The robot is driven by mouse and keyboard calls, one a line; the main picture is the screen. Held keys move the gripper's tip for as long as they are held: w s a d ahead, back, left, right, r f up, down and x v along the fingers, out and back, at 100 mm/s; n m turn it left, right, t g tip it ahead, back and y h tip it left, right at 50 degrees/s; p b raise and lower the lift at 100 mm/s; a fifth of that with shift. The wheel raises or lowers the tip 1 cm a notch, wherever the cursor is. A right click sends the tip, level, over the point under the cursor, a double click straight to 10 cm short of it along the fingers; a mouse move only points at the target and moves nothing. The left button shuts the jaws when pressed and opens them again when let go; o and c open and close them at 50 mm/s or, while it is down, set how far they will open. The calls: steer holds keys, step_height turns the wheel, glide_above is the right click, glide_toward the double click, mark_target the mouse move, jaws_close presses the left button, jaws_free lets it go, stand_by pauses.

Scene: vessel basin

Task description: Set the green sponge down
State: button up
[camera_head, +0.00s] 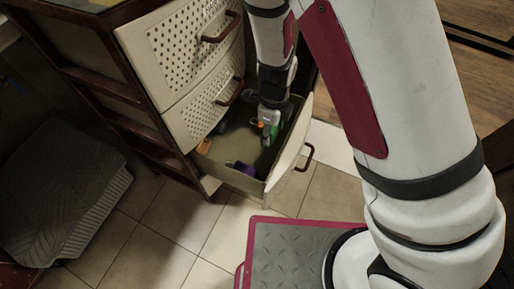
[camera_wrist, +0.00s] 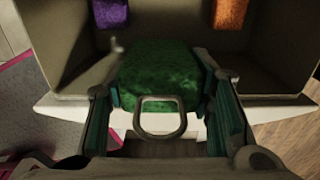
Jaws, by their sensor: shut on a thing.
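The green sponge (camera_wrist: 158,75) is between the two fingers of my gripper (camera_wrist: 160,95) in the wrist view, with a finger against each side. My gripper is shut on it. In the head view my gripper (camera_head: 268,128) points down into an open drawer, and a bit of the green sponge (camera_head: 274,132) shows beside it. The drawer floor shows beyond the sponge in the wrist view. Whether the sponge touches the drawer floor is hard to tell.
The open drawer (camera_head: 226,172) also holds a purple thing (camera_head: 246,168) and an orange thing (camera_wrist: 230,13). Two shut drawers (camera_head: 190,45) are above it. A grey patterned cushion-like block (camera_head: 65,190) is on the tiled floor at left.

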step_height(320, 180, down, 13)
steer(key=b, duration=0.6)
steer(key=shift+b, duration=0.3)
steer(key=shift+w+a, duration=0.35)
steer(key=shift+w+a+f+b, duration=0.25)
steer(key=shift+w+a+b, duration=0.35)
steer(key=shift+w+a, duration=0.55)
steer(key=shift+d+f, duration=0.2)
steer(key=shift+f, duration=0.1)
steer(key=shift+b, duration=0.3)
steer(key=o, duration=1)
steer(key=shift+f, duration=0.1)
steer(key=shift+o, duration=0.2)
step_height(320, 180, up, 8)
steer(key=p, duration=0.4)
